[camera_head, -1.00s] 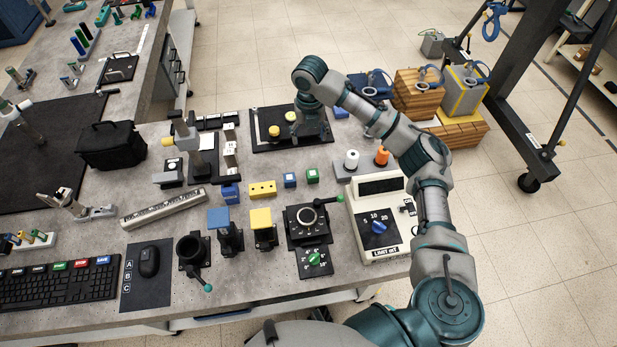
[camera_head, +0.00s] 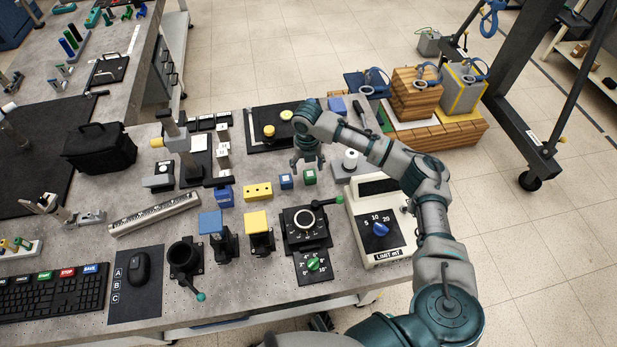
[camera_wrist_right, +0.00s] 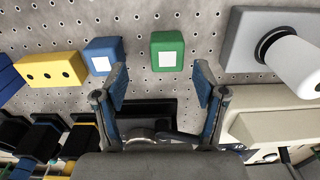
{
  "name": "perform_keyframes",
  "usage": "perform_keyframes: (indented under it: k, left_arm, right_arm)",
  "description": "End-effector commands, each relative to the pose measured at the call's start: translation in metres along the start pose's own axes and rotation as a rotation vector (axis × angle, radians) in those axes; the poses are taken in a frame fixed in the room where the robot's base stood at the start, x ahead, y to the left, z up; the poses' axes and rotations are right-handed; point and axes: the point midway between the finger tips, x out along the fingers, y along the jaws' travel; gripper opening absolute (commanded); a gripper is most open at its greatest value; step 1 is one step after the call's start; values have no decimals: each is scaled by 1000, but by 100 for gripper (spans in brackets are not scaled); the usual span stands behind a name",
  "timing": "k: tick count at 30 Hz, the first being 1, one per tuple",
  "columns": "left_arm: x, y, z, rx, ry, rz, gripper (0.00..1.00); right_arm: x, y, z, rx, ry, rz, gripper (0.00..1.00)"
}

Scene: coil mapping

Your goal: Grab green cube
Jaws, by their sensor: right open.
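A small green cube (camera_head: 309,177) with a white square on its top sits on the grey perforated table, just right of a blue cube (camera_head: 286,181). In the right wrist view the green cube (camera_wrist_right: 167,51) is ahead of and between the open fingers, with the blue cube (camera_wrist_right: 103,55) near the left finger. My right gripper (camera_head: 308,166) hangs above the green cube with its fingers pointing down, open and empty. In the wrist view its fingertips (camera_wrist_right: 157,76) stay apart from the cube. My left gripper is not in view.
A yellow block (camera_head: 258,191) lies left of the cubes. A white spool on a grey base (camera_head: 350,161) stands to the right, by the "LIMIT" control box (camera_head: 378,222). A black dial unit (camera_head: 305,230) is in front. Bare table lies around the cubes.

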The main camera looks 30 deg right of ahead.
Motion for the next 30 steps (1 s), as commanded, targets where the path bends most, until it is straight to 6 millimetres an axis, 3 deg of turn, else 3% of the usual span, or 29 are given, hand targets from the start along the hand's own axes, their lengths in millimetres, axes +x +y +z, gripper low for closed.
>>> perform_keyframes:
  k: [12, 20, 28, 30]
  left_arm:
    - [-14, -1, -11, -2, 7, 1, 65]
    - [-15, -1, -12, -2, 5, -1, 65]
    - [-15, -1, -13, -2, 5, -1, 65]
    - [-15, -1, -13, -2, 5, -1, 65]
  right_arm:
    - [52, -5, 0, 1, 1, -3, 71]
    - [54, -5, 0, 1, -1, -1, 71]
    - [54, -6, 0, 1, 0, -1, 6]
    - [54, -6, 0, 1, 0, -1, 5]
